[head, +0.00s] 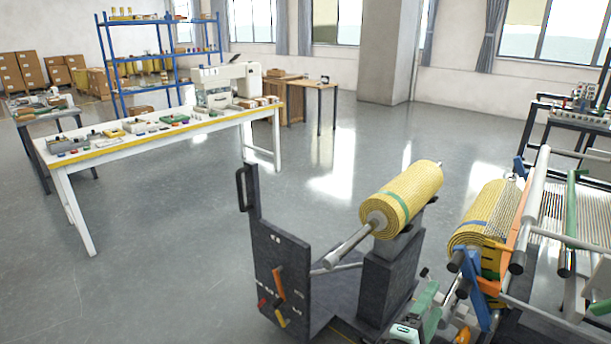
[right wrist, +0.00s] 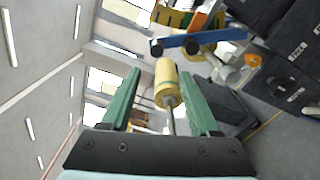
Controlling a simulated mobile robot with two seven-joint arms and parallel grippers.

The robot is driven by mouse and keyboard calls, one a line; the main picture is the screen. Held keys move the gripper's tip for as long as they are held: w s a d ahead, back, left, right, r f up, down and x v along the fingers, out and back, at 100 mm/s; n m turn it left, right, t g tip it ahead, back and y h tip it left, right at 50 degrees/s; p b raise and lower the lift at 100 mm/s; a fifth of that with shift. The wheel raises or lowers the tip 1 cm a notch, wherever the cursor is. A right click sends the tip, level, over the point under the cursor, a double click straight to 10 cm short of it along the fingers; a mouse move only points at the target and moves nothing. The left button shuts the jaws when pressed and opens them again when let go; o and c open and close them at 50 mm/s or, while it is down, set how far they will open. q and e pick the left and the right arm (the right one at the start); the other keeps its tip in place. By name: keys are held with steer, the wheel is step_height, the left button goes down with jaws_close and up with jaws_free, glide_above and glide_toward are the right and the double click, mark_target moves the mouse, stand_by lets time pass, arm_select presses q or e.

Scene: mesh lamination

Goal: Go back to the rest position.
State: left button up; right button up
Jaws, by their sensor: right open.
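My right gripper (head: 430,298) shows at the bottom of the head view, with green fingers, in front of the roll stand. In the right wrist view its two green fingers (right wrist: 162,73) are spread apart with nothing held between them. A yellow mesh roll (right wrist: 166,82) appears beyond the gap between the fingers, apart from them. In the head view this roll (head: 405,198) has a green band and rests on a dark stand with its grey shaft sticking out to the left. My left gripper is not in view.
A dark cart (head: 280,255) with an upright handle stands left of the roll. A second yellow roll (head: 485,220) sits on the machine (head: 535,205) at right. A white table (head: 90,160) with small items and a blue shelf stand farther back. The grey floor between is clear.

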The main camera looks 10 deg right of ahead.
steer(key=s+a+f+y, duration=0.1)
steer(key=a+f+y, duration=0.15)
steer(key=f, duration=0.35)
steer(key=s+a+f+m+g+y, duration=0.1)
steer(key=f+y, duration=0.2)
steer(key=f, duration=0.3)
steer(key=s+a+f+y, duration=0.2)
steer(key=f+y, duration=0.1)
steer(key=f, duration=0.3)
steer(key=s+a+f+m+y, duration=0.3)
steer(key=s+f+m, duration=0.1)
steer(key=s+f, duration=0.1)
steer(key=s+a+f+m+g+y, duration=0.1)
steer(key=s+a+f+m+y, duration=0.2)
steer(key=s, duration=0.5)
step_height(320, 180, down, 2)
steer(key=shift+a+f+m+g+y, duration=0.3)
steer(key=shift+m+y, duration=0.25)
steer(key=shift+m, duration=0.55)
